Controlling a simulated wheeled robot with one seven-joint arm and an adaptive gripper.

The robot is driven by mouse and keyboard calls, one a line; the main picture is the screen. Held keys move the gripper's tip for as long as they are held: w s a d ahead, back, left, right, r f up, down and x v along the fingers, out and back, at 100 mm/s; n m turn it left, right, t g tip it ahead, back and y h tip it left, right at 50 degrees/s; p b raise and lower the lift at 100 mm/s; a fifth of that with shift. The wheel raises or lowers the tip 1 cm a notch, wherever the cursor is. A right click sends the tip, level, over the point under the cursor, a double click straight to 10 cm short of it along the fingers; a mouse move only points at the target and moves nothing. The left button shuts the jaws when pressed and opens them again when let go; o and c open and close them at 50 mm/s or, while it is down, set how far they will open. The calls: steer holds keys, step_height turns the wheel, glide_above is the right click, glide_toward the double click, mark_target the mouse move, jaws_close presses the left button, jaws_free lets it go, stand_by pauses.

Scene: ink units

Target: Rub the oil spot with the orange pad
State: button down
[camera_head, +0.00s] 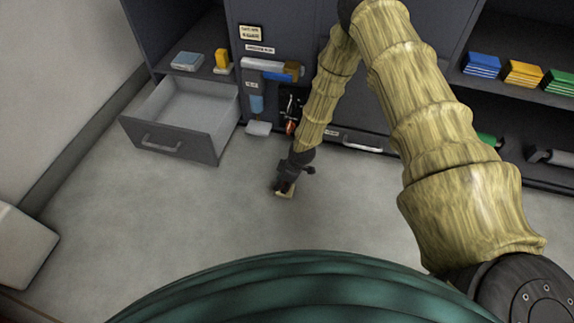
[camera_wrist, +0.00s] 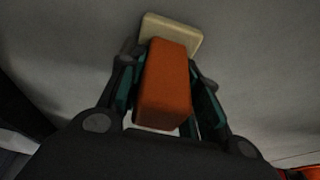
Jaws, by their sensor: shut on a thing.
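My gripper (camera_head: 284,185) is low over the grey floor (camera_head: 210,215), in front of the cabinets. In the wrist view its two green-lined fingers are shut on the orange pad (camera_wrist: 166,85), an orange block. A flat cream slab (camera_wrist: 187,33) shows at the block's far end, and I cannot tell whether it is part of the pad. The slab also shows just under my gripper in the head view (camera_head: 286,193). Whether it touches the floor is not clear. I see no oil spot; the floor under the gripper and slab is hidden.
An open, empty drawer (camera_head: 150,128) sticks out at the left. A small white piece (camera_head: 258,128) lies at the cabinet's foot. Shelves with blue, orange and green stacks (camera_head: 523,73) stand at the right. A pale box (camera_head: 22,245) is at the left edge. Open floor lies between.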

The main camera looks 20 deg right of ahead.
steer(key=shift+r+p, duration=2.9)
steer(key=shift+r, duration=1.3)
